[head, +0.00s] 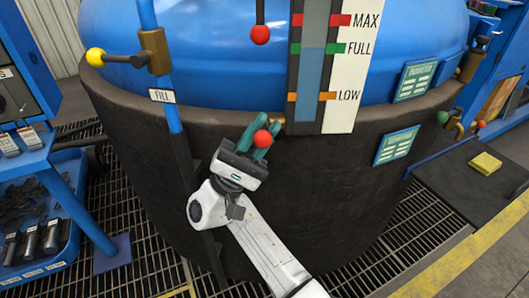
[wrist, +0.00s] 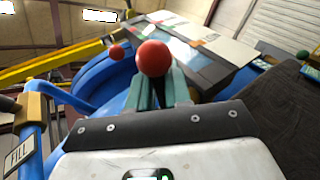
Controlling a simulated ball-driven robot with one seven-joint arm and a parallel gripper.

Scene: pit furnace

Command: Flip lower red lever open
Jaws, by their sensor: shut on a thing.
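The lower red lever's round red knob (head: 262,139) is at the front of the blue tank, just below the level gauge. My gripper (head: 259,129) is at this knob, with its teal fingers on either side and shut on the lower lever. In the wrist view the knob (wrist: 152,58) stands at the fingertips (wrist: 160,80). The lever's rod is hidden behind the fingers. The upper red knob (head: 260,35) hangs on a dark rod above, apart from my gripper; it shows smaller in the wrist view (wrist: 116,52).
A blue FILL pipe (head: 172,110) with a yellow-knobbed lever (head: 96,57) is to the left. The dark tank wall (head: 330,190) curves close behind the arm. A yellow sponge-like block (head: 486,163) lies at right.

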